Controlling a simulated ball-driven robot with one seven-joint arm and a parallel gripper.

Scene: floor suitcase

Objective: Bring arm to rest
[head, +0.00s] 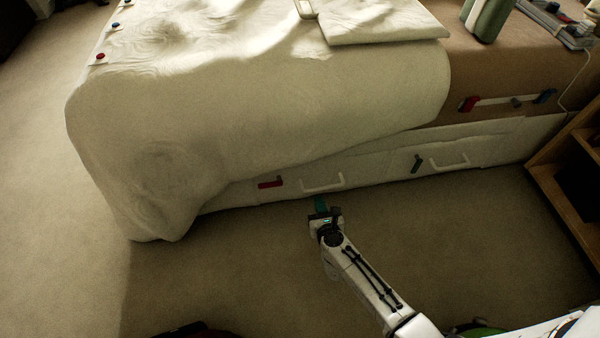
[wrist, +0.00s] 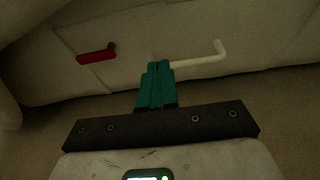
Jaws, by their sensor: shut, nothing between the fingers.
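My gripper (head: 320,203) is at the end of my arm, low over the carpet in front of the bed's drawer side. Its teal fingers (wrist: 157,88) are together in the wrist view, with nothing between them. They point toward a white handle (head: 323,184) on the drawer front. In the wrist view the white handle (wrist: 205,60) shows just beyond and right of the fingertips. I cannot tell whether the fingertips touch it. My arm reaches from the lower right of the head view.
A red bar (head: 270,183) sits left of the handle. A second white handle (head: 449,162) and a dark green bar (head: 416,163) are to the right. The bed's cover (head: 250,90) hangs above. A wooden shelf (head: 560,200) stands at right. Carpet (head: 220,270) is clear at left.

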